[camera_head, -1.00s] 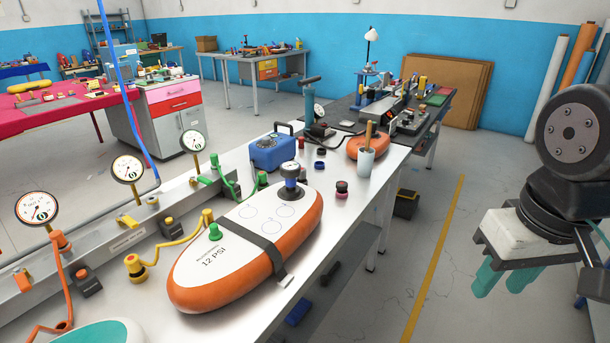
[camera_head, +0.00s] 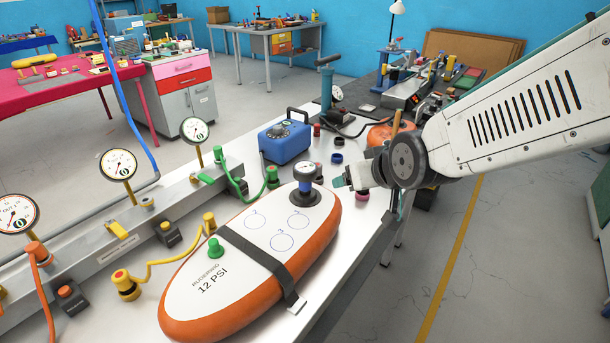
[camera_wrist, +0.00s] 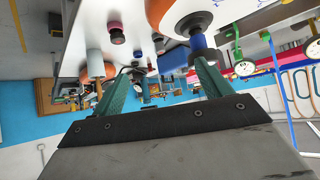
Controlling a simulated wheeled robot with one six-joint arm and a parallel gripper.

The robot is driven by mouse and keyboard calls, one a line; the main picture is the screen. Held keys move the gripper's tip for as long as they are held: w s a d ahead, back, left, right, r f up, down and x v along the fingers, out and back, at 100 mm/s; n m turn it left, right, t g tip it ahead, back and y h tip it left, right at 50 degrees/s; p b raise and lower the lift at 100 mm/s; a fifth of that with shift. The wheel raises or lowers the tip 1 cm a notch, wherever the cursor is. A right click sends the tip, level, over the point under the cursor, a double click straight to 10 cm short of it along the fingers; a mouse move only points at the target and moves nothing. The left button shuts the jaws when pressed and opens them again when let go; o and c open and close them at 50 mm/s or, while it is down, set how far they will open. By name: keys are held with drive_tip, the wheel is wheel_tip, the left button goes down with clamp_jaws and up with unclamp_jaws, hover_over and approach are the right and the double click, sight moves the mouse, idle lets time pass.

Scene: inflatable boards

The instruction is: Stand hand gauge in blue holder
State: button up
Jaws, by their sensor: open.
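The hand gauge appears to be the upright piece with a pale round top and blue body (camera_head: 306,184), standing on a dark base at the far end of the orange-edged board (camera_head: 258,235). It shows upside down in the wrist view (camera_wrist: 203,43), beyond the right fingertip. My gripper (camera_head: 345,181) is just right of it in the head view, apart from it. The teal fingers (camera_wrist: 160,68) are spread and empty. A small dark-blue ring-like piece (camera_head: 337,158) lies on the bench behind; I cannot tell whether it is the blue holder.
A blue box with a handle (camera_head: 285,141) stands behind the board. A maroon-pink piece (camera_head: 362,195) sits beside my gripper. Dial gauges (camera_head: 118,165) and coloured hoses line the left rail. A black strap (camera_head: 262,266) crosses the board. The aisle at right is open floor.

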sight(302, 170)
drive_tip(key=w+a+f+t, duration=0.1)
drive_tip(key=a, duration=0.1)
drive_tip(key=w+a+f+t+y, duration=0.1)
drive_tip(key=w+a, duration=0.1)
drive_tip(key=a, duration=0.1)
drive_tip(key=w+a+n+t+y, duration=0.1)
drive_tip(key=a, duration=0.2)
drive_tip(key=shift+w+a+f, duration=0.2)
drive_tip(key=shift+w+f, duration=0.2)
drive_tip(key=x, duration=0.7)
drive_tip(key=shift+w+a+r, duration=0.1)
drive_tip(key=shift+w+a, duration=0.2)
drive_tip(key=shift+a, duration=0.2)
drive_tip(key=shift+c, duration=0.4)
drive_tip(key=c, duration=1)
